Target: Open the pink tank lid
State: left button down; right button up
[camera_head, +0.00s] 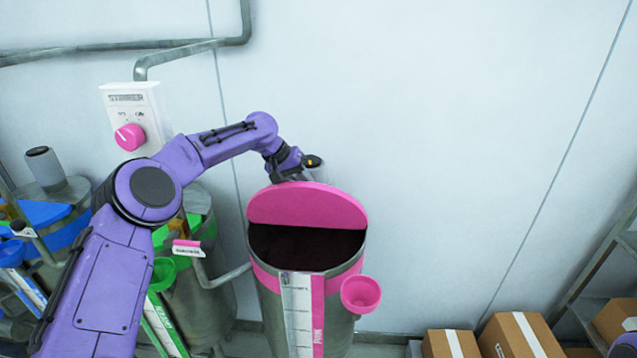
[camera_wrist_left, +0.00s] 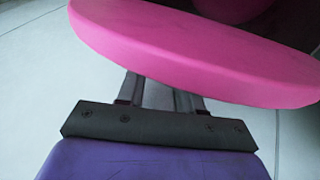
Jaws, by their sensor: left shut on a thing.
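The pink tank lid (camera_head: 305,205) is swung up and tilted at the back of the pink tank (camera_head: 262,288). The dark inside of the tank shows in front of it. My left gripper (camera_head: 290,174) is behind the lid's upper edge in the head view. In the left wrist view the lid (camera_wrist_left: 190,52) lies across the gripper's fingers (camera_wrist_left: 158,97) and hides their tips. The gripper is shut on the lid. My right gripper is in neither view.
A pink scoop-like cup (camera_head: 361,294) sticks out at the tank's right. A green tank (camera_head: 205,300) and a blue one (camera_head: 60,235) stand to the left. A white box with a pink knob (camera_head: 130,137) is on the wall. Cardboard boxes (camera_head: 518,337) lie at the lower right.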

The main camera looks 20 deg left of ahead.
pick_arm(q)
jog(key=shift+w+a, duration=0.15)
jog(key=shift+w, duration=0.15)
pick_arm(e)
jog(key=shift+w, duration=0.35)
pick_arm(q)
jog(key=c, duration=0.7)
grip_release()
jog(key=shift+c, duration=0.2)
